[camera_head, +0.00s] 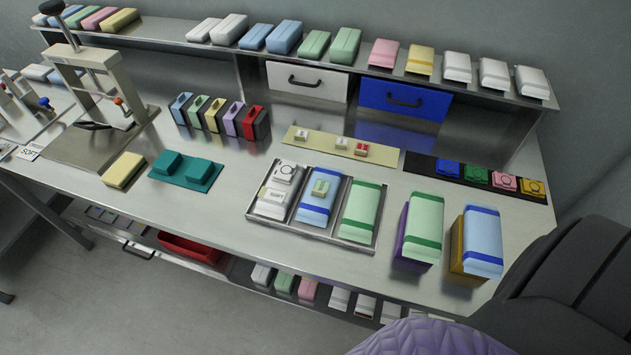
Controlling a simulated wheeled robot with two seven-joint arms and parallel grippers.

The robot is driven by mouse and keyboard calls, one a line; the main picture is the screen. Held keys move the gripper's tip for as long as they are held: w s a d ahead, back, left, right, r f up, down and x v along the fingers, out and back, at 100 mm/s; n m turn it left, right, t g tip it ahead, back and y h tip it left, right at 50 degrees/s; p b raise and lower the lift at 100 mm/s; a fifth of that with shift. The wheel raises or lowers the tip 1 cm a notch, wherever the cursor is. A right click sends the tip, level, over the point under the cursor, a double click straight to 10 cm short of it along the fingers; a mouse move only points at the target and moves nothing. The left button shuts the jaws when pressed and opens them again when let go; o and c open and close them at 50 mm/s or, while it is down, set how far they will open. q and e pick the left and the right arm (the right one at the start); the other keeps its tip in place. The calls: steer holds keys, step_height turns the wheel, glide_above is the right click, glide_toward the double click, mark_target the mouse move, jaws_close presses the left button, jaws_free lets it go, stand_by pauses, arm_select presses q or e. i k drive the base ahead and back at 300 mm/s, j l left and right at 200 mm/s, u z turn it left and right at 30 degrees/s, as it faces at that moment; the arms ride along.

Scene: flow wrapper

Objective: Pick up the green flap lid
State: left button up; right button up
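I see several green pieces and cannot tell for sure which is the green flap lid. A light green piece with darker green bands (360,210) lies in the right compartment of the metal tray (310,237). A similar light green cover with a green band (424,222) lies on top of a purple box (402,240) to the right of the tray. Neither of my grippers is in view, and nothing visible touches these pieces.
A blue-covered box (482,236) stands right of the purple one. Left of the tray are a teal pad (198,184), a yellow block (123,170) and a metal press (95,82). Several coloured handled blocks stand behind. Dark and purple quilted shapes cover the lower right.

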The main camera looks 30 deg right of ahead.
mark_target(472, 174)
steer(key=z, duration=0.45)
steer(key=l+z, duration=0.1)
steer(key=z, duration=1.15)
steer(key=l+z, duration=0.1)
steer(key=z, duration=0.35)
steer(key=i+j, duration=0.05)
